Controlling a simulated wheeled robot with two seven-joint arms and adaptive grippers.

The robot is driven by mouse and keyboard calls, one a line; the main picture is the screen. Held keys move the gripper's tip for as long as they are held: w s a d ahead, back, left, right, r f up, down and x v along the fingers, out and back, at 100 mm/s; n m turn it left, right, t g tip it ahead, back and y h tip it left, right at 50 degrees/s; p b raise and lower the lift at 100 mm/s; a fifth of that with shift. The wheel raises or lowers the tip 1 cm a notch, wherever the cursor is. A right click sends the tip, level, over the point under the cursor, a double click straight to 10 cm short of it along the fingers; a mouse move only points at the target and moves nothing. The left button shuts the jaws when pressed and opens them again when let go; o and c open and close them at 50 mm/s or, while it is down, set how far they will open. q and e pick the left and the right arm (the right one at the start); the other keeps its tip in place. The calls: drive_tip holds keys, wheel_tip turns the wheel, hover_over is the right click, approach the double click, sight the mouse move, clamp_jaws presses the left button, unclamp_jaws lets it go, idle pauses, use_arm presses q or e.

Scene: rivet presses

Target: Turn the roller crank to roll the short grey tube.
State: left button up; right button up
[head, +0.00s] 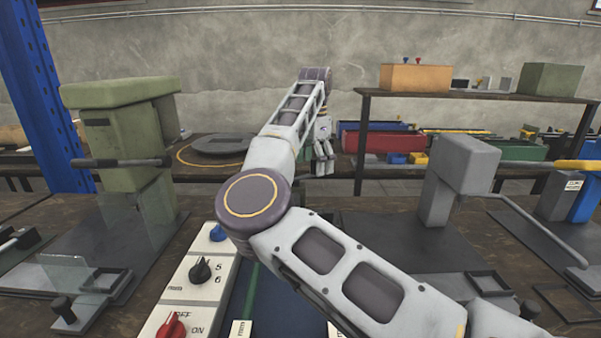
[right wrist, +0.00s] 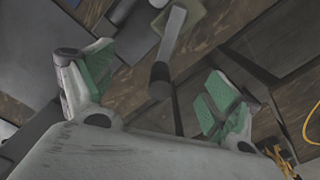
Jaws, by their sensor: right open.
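My right gripper (head: 322,158) hangs at the end of my raised arm, over the back table in the head view. Its green-padded fingers are spread wide in the right wrist view (right wrist: 158,82), with nothing gripped. A light grey bar with a dark round end (right wrist: 161,80) shows between and beyond the fingers. It looks like a crank arm with its handle, but I cannot tell for sure, nor whether it touches a finger. I cannot make out the short grey tube. My arm hides part of the middle of the scene. My left gripper is out of view.
A green press (head: 115,120) stands at left and a grey press (head: 462,165) with a long lever at right. A control box (head: 200,270) with knobs lies between them. A shelf (head: 470,96) and several coloured bins, including a red one (head: 397,142), stand at the back.

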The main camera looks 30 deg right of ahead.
drive_tip(key=shift+r, duration=0.1)
drive_tip(key=shift+r+p, duration=2.75)
drive_tip(key=shift+r, duration=0.7)
drive_tip(key=shift+f, duration=0.1)
